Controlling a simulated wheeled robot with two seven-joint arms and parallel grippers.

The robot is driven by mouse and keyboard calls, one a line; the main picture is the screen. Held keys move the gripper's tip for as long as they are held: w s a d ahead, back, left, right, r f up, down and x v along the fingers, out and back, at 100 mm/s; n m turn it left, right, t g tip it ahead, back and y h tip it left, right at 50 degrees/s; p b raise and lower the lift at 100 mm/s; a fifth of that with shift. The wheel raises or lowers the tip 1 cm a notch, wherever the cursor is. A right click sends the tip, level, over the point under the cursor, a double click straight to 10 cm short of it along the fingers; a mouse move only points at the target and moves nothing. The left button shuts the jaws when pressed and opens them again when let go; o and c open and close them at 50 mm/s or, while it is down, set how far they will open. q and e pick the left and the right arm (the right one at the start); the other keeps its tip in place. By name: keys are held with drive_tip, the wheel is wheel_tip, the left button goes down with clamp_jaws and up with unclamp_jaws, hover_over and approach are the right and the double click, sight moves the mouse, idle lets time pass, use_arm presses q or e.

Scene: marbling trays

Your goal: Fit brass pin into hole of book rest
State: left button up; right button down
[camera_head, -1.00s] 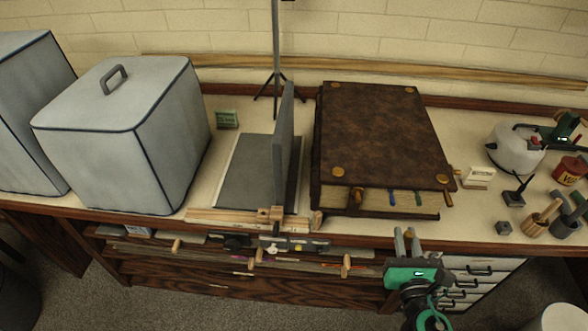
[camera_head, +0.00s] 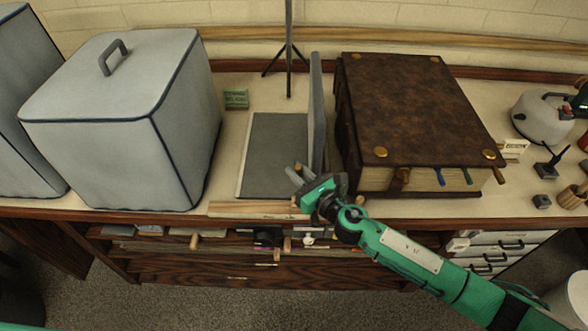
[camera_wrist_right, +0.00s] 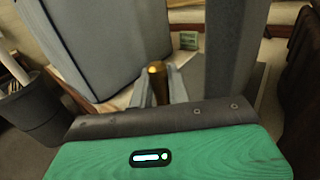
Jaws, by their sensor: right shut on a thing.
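The brass pin (camera_wrist_right: 157,84) stands upright between the fingers of my right gripper (camera_wrist_right: 160,90) in the right wrist view. The right gripper (camera_head: 297,174) is shut on it, over the front of the book rest. The book rest shows a flat grey base (camera_head: 270,160) and an upright grey panel (camera_head: 317,110), which also shows in the wrist view (camera_wrist_right: 233,60). The hole is not visible in these frames. In the head view the pin itself is hidden by the gripper. My left gripper is not in view.
A large brown book (camera_head: 415,110) lies right of the book rest. A grey covered box (camera_head: 120,130) stands to the left. A small green box (camera_head: 236,98) and a black stand (camera_head: 289,55) are behind. Wooden bars (camera_head: 255,209) lie along the front edge.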

drive_tip(key=shift+s+d, duration=0.1)
drive_tip(key=shift+r, duration=0.1)
drive_tip(key=shift+f+b, duration=0.45)
drive_tip(key=shift+f, duration=0.25)
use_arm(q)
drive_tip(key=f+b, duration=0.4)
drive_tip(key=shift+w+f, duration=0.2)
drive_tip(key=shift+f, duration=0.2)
use_arm(e)
wheel_tip(320, 180, down, 5)
drive_tip(key=shift+r, duration=0.2)
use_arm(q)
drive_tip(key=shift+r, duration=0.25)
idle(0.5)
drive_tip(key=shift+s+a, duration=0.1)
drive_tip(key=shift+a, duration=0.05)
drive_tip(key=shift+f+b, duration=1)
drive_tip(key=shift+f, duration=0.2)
use_arm(e)
drive_tip(key=shift+f, duration=1.35)
use_arm(q)
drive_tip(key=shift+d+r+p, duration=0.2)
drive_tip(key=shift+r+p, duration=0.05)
drive_tip(key=shift+p, duration=0.05)
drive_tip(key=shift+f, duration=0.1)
use_arm(e)
drive_tip(key=shift+s+f, duration=0.1)
drive_tip(key=shift+f, duration=0.1)
